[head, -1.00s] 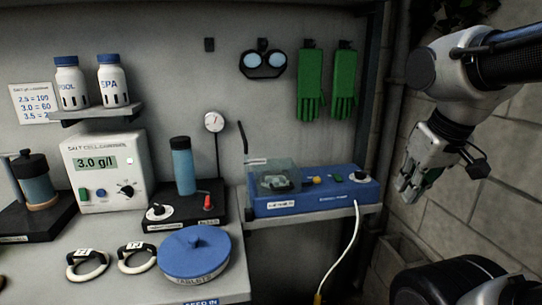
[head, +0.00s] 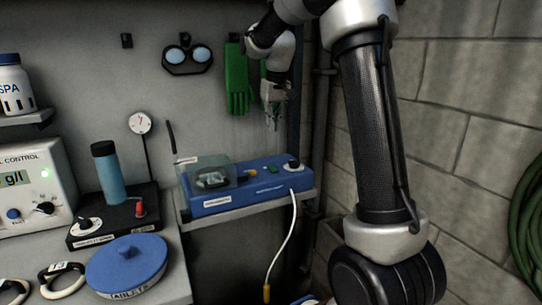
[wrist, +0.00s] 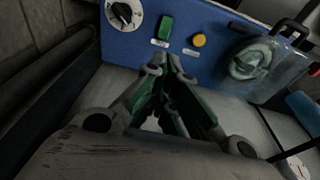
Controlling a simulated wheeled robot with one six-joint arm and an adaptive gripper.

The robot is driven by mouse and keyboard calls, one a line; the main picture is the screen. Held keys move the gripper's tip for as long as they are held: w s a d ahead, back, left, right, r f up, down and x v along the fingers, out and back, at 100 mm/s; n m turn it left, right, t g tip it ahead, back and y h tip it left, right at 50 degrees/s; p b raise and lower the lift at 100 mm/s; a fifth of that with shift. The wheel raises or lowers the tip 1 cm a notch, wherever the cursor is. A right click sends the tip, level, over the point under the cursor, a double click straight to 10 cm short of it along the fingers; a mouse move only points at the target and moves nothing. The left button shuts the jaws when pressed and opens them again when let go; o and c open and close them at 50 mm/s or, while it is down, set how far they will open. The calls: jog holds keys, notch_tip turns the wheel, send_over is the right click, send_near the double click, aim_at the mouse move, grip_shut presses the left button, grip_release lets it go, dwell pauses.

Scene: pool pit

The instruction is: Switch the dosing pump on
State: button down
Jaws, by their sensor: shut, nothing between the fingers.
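The dosing pump (head: 238,199) is a blue box on a small wall shelf, with a clear cover (head: 209,176) over its left part. In the wrist view its top panel carries a green rocker switch (wrist: 166,27), a round yellow button (wrist: 199,40) and a black dial with a white pointer (wrist: 123,14). I cannot tell which way the rocker is pressed. My gripper (head: 273,120) points down above the right half of the pump, clear of it. In the wrist view the closed, empty fingertips (wrist: 167,68) show just below the rocker.
A white cable (head: 291,235) hangs from the pump's right end to a yellow plug (head: 267,292). Green gloves (head: 237,80) and goggles (head: 188,58) hang on the wall behind. A bench at left holds a blue-lidded tub (head: 126,262) and a blue cylinder (head: 109,172).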

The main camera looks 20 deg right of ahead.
send_near(272, 169)
jog(key=w+f, duration=0.1)
jog(key=f, duration=0.1)
jog(key=w+f, duration=0.4)
jog(key=shift+d+f, duration=0.15)
jog(key=shift+d, duration=0.1)
